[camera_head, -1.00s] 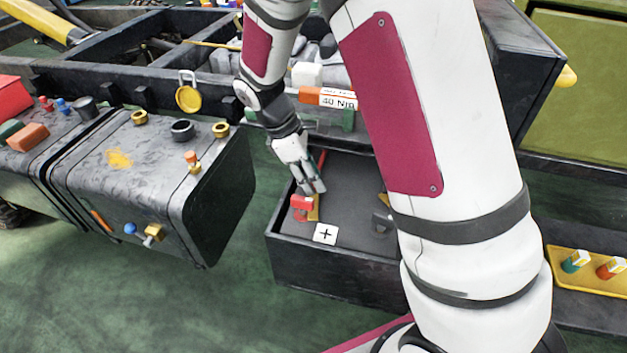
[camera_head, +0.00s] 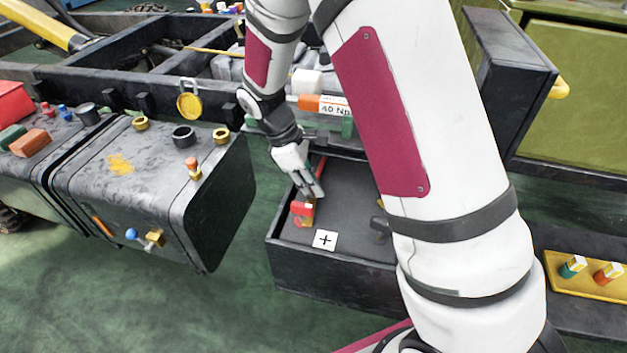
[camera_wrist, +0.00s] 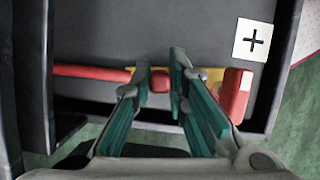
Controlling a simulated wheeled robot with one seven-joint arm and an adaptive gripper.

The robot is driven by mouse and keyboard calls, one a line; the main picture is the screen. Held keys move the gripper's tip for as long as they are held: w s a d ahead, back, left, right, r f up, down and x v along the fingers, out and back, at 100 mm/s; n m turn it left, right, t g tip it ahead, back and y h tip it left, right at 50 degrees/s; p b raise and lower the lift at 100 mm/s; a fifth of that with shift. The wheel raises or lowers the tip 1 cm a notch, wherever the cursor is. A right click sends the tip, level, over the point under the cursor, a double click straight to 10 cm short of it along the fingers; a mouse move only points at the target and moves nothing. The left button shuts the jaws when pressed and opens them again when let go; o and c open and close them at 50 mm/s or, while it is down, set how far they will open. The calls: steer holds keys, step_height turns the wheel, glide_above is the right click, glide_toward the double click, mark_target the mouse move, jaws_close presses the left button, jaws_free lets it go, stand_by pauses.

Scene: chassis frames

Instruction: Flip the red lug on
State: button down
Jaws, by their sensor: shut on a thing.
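The red lug (camera_wrist: 160,84) shows as a short red piece between my fingers in the wrist view. It joins a red cable (camera_wrist: 92,73) on the left and a yellow metal strip (camera_wrist: 213,75) on the right. My gripper (camera_wrist: 161,76) is shut on the red lug, with a teal-padded finger on each side. A red block (camera_wrist: 236,94) stands just right of the right finger. In the head view my gripper (camera_head: 313,192) reaches down into the left part of a black box, beside the red block (camera_head: 302,208). The fingers hide part of the lug.
A white plus card (camera_head: 324,240) lies by the front wall of the black box (camera_head: 335,272). A dark terminal piece (camera_head: 379,228) is at the right, partly behind my arm. A dark tank (camera_head: 150,190) with fittings stands left. A yellow tray (camera_head: 590,290) is far right.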

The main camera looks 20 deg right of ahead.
steer(key=shift+w+a+m+p, duration=0.15)
steer(key=shift+m+p, duration=0.25)
steer(key=shift+m, duration=0.4)
steer(key=c, duration=1.6)
jaws_free()
steer(key=shift+o, duration=0.2)
steer(key=shift+g, duration=0.3)
steer(key=v, duration=1.2)
steer(key=shift+r, duration=0.1)
